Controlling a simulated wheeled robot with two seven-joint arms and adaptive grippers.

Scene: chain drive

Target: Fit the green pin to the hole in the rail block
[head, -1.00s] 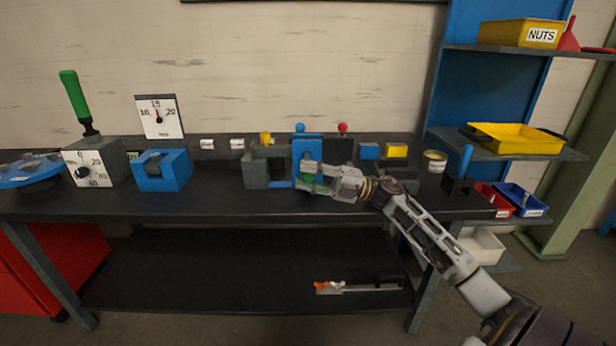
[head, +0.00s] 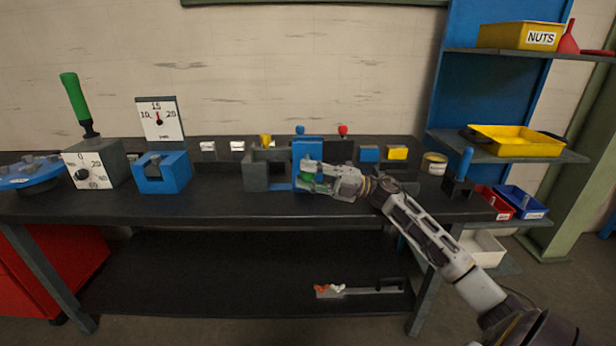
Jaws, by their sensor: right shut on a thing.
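My right gripper (head: 311,178) is in front of the blue block at the middle of the bench. It is shut on the green pin (head: 306,179), of which only a small green part shows between the fingers. The blue block (head: 306,150) stands upright just behind the fingers, next to a grey block (head: 256,172). I cannot tell which of these is the rail block. The hole does not show, and I cannot tell whether the pin touches the block. My left gripper is not in view.
A blue fixture (head: 163,174) and a grey dial box (head: 97,164) with a green lever stand at the left. The bench front (head: 230,207) is clear.

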